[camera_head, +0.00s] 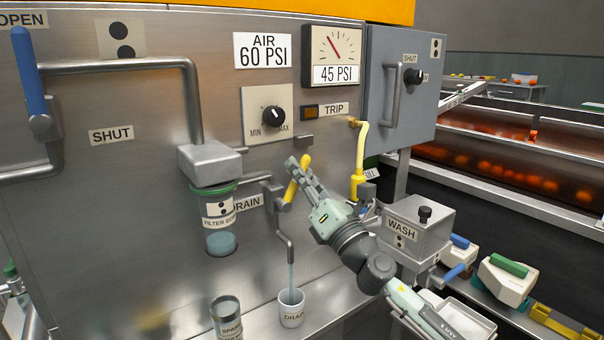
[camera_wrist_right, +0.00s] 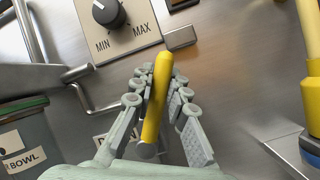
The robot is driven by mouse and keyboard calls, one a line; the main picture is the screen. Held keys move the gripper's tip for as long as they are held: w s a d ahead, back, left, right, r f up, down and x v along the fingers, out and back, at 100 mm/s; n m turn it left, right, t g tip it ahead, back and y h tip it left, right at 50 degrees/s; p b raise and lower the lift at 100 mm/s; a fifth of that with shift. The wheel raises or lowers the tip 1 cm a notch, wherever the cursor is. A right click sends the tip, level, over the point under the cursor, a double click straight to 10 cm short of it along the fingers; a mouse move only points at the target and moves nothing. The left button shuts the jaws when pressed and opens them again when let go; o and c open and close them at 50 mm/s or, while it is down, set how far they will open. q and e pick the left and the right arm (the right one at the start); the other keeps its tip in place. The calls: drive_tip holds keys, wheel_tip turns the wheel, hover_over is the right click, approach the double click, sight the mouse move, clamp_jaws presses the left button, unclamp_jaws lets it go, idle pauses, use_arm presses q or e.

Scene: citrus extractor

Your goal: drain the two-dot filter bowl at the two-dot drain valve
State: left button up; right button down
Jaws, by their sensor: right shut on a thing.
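The filter bowl (camera_head: 220,228) is a clear cup with a green collar and a two-dot label, hanging under a grey head. Bluish liquid shows in its lower part; it also shows in the right wrist view (camera_wrist_right: 24,140). Beside it is the drain valve with a yellow lever (camera_head: 295,182), tilted, top to the right. My right gripper (camera_head: 298,168) is shut on this lever, its fingers on both sides in the right wrist view (camera_wrist_right: 160,85). A thin bluish stream runs from the drain spout (camera_head: 286,236) into the drain cup (camera_head: 291,312). My left gripper is not in view.
A spare cup (camera_head: 227,318) stands left of the drain cup. A yellow hose (camera_head: 359,160) and the wash box (camera_head: 415,225) are right of my gripper. A blue handle (camera_head: 28,70) is at upper left, near OPEN. The gauge (camera_head: 334,55) is labelled 45 PSI.

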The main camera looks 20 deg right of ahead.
idle(0.3)
drive_tip(key=c, duration=1.5)
unclamp_jaws()
drive_tip(key=shift+o, duration=0.2)
drive_tip(key=v, duration=1.2)
drive_tip(key=shift+s+f, duration=0.1)
